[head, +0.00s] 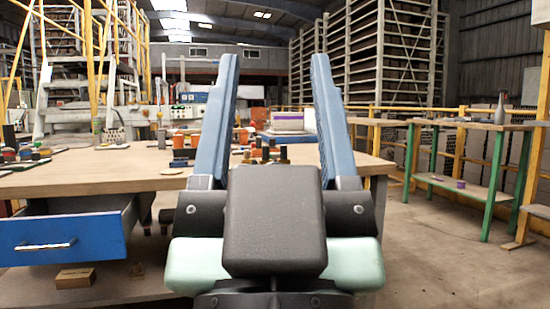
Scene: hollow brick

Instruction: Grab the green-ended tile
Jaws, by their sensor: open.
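My gripper (274,56) fills the middle of the head view, its two long blue fingers spread wide and pointing up and away from me. Nothing is held between them. I cannot make out a green-ended tile for certain. Several small dark and orange-brown upright pieces (266,150) show between the fingers, at the wooden table (90,172); their lower parts are hidden by my gripper. Several small coloured items (20,153), some with red and green, sit at the table's left edge, too small to tell apart.
A blue drawer (70,243) stands open under the table at left, with a small cardboard box (75,277) below it. Orange containers (180,142) stand on the table. A green-legged bench (470,126) at right bears a grey bottle (500,108). The floor at right is clear.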

